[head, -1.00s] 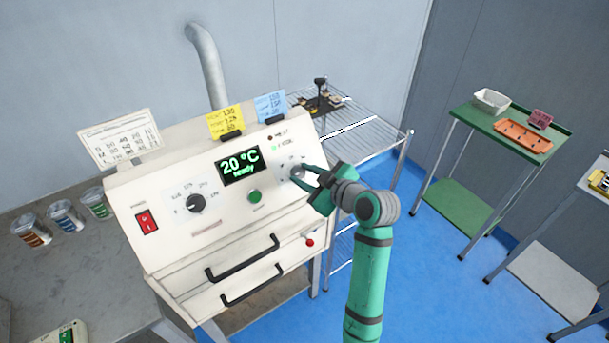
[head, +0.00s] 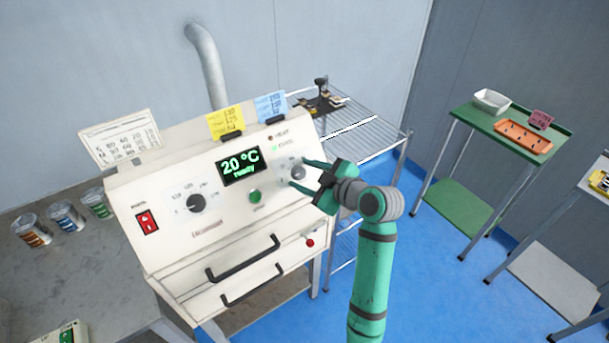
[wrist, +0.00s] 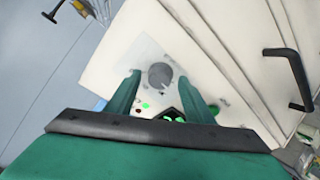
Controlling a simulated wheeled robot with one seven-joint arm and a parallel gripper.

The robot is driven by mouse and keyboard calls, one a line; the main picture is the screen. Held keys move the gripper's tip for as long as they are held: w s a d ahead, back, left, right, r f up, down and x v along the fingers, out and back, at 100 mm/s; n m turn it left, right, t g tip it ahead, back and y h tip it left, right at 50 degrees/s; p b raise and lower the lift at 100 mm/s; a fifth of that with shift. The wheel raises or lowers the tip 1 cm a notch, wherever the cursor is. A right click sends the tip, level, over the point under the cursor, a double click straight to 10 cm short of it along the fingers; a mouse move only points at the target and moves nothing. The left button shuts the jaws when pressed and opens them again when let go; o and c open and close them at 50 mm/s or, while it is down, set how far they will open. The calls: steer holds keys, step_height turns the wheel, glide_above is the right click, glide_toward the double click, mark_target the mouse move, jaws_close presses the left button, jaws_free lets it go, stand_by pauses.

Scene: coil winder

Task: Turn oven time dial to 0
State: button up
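The oven (head: 185,255) is a cream box with a sloped front panel. The left-hand dial (head: 196,203) is dark grey. Which of them is the time dial I cannot read from the labels. My gripper (head: 304,173) is open, with its green fingers spread to either side of the right-hand dial. In the wrist view a gap shows between the dial and each finger.
A red power switch (head: 147,222) and a green button (head: 255,196) are on the panel. Black drawer handles (head: 243,259) stick out below. Clip-on cards stand along the oven's top. A wire rack (head: 365,130) is right behind the oven; a green table (head: 510,128) stands farther right.

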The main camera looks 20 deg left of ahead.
steer(key=v, duration=1)
steer(key=shift+d, duration=0.4)
steer(key=shift+s+a+r, duration=0.1)
steer(key=shift+s, duration=0.05)
